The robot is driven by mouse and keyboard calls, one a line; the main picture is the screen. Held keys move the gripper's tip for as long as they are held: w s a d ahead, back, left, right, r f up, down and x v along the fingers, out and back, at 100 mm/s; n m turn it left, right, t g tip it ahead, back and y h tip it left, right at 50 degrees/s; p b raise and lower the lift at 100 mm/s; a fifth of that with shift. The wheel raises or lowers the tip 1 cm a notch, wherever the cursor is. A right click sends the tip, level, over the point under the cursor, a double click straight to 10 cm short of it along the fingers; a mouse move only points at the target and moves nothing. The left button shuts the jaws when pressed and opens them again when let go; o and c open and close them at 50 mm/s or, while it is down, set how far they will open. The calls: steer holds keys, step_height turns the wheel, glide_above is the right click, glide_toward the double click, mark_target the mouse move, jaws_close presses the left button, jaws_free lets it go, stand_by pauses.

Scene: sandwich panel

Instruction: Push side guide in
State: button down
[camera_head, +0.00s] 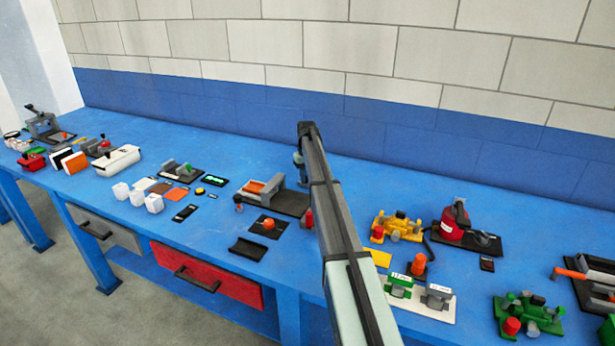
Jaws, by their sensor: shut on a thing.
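A fixture on a dark base plate (288,204) lies on the blue table just left of my arm. A grey upright block (272,187) stands on it, with an orange piece (254,187) beside it. I cannot tell for sure which part is the side guide, or whether it is pushed in. My arm reaches up and away across the middle of the view and covers the area right of this fixture. My gripper is hidden behind the arm, so its fingers and anything in them do not show.
An orange knob (268,225) on a dark plate and a black tray (248,249) lie nearer the front edge. A red device (453,222) and a yellow fixture (397,226) stand right. A blue wall (380,135) is behind.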

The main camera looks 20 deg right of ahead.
steer(key=shift+s+a, duration=1.2)
steer(key=shift+a, duration=0.05)
steer(key=c, duration=1)
jaws_free()
step_height(320, 180, up, 14)
steer(key=shift+f, duration=0.1)
